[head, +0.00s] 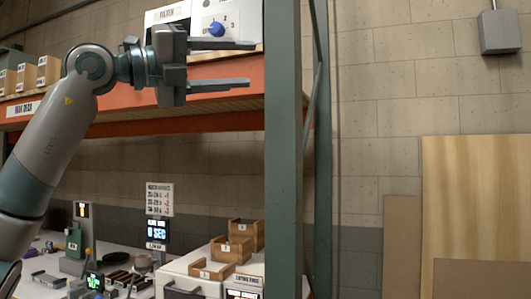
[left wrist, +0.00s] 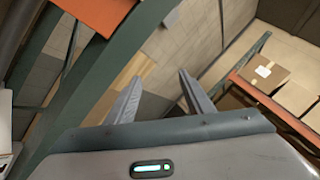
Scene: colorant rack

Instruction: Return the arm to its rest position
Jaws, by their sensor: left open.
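My left gripper (head: 222,65) is raised at the height of the orange shelf beam in the head view, with its fingers pointing right toward the green rack post. The two fingers are spread apart with nothing between them. In the left wrist view, the open fingers (left wrist: 158,95) also show empty, with the wall and leaning boards beyond them. The left arm reaches up from the lower left. My right gripper is in neither view.
A white box with a blue knob (head: 216,29) stands on the shelf behind the gripper. The green post (head: 284,150) rises close to the right of the fingertips. Below are wooden trays (head: 212,270) and a bench with small devices. Boards (head: 480,200) lean on the wall.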

